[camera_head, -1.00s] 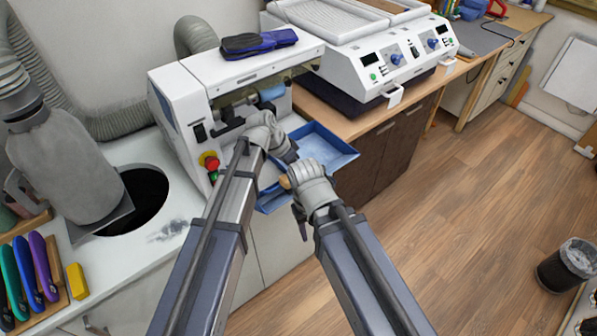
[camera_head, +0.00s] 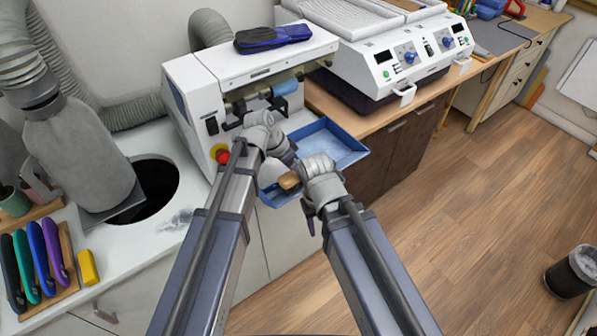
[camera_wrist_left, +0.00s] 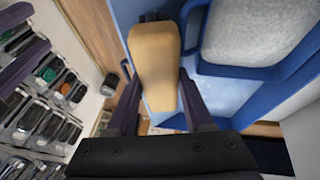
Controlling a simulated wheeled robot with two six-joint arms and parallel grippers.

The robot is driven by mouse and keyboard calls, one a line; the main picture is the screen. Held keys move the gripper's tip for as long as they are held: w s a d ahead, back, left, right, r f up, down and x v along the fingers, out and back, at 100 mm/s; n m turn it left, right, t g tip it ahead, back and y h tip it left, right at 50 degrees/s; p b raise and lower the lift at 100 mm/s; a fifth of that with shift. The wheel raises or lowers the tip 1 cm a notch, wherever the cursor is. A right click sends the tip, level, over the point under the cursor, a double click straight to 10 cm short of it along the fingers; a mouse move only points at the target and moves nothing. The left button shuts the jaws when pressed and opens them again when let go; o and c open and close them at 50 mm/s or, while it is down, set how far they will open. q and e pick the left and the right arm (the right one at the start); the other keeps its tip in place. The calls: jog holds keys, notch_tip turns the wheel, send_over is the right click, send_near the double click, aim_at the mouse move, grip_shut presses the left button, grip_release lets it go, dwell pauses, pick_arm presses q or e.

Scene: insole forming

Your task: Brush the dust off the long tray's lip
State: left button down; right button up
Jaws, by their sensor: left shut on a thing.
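The blue tray (camera_head: 345,150) sits at the front of the white machine, with its near part partly hidden by my arms. My left gripper (camera_head: 289,168) is shut on a tan wooden block-like piece, likely the brush handle (camera_head: 289,181), over the tray's near end. In the left wrist view the tan piece (camera_wrist_left: 155,65) stands between the two dark fingers, beside the blue tray wall (camera_wrist_left: 240,72). Dust on the lip is not clear in the head view.
The white machine (camera_head: 250,75) with a red button (camera_head: 223,156) stands behind the tray. A dark round hole (camera_head: 155,190) opens in the left counter. Colored-handled tools (camera_head: 35,265) and a yellow block (camera_head: 88,267) lie front left. The floor on the right is clear except for a bin (camera_head: 572,272).

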pick_arm(q)
jog(key=shift+r+p, duration=3.7)
jog(key=shift+r, duration=0.25)
jog(key=shift+f, duration=0.1)
